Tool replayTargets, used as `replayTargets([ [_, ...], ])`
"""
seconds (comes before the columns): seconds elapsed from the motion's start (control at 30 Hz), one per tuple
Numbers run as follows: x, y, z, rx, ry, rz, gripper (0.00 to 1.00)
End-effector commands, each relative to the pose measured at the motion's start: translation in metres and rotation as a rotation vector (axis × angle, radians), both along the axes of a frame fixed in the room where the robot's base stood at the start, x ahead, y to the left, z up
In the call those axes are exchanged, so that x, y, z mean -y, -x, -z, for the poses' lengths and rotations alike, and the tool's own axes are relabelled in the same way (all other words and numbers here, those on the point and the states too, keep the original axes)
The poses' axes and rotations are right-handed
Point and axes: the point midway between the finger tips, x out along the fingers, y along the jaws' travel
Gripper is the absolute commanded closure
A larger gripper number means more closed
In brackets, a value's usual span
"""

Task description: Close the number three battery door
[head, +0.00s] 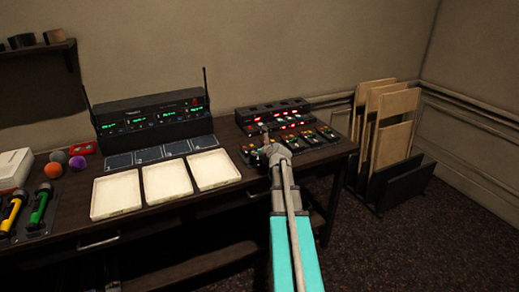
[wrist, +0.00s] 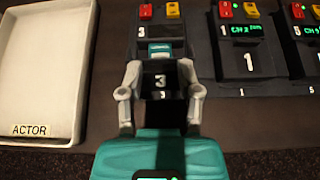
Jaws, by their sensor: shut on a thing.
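The number three battery door (wrist: 160,80) is a dark panel with a white 3, between the fingers of my gripper (wrist: 160,73) in the wrist view. The fingers are closed in on its two sides. The door sits lower than the number one door, and a teal and pale item (wrist: 159,48) shows in the slot above it. The number three unit (wrist: 146,32) has a 3 on its top left. In the head view, my gripper (head: 272,152) is at the left front of the pack rack (head: 285,114) and hides the door there.
The number one door (wrist: 249,63) stands close to the right of my gripper, with another unit further right. The ACTOR tray (wrist: 46,70) lies to the left. A receiver with antennas (head: 150,115) stands behind the white trays (head: 167,181). Boards lean in a rack (head: 394,130) at right.

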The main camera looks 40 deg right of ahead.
Motion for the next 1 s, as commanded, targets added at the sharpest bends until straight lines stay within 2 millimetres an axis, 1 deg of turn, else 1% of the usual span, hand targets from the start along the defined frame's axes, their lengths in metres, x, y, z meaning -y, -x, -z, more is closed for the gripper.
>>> replayTargets([
  [0.03,0.002,-0.003,-0.006,-0.026,-0.005,0.0,1.0],
  [0.43,0.006,-0.02,-0.009,-0.289,-0.068,0.0,1.0],
  [0.67,0.009,-0.033,-0.006,-0.492,-0.114,0.0,1.0],
  [1.0,0.014,-0.049,0.005,-0.797,-0.186,0.003,1.0],
])
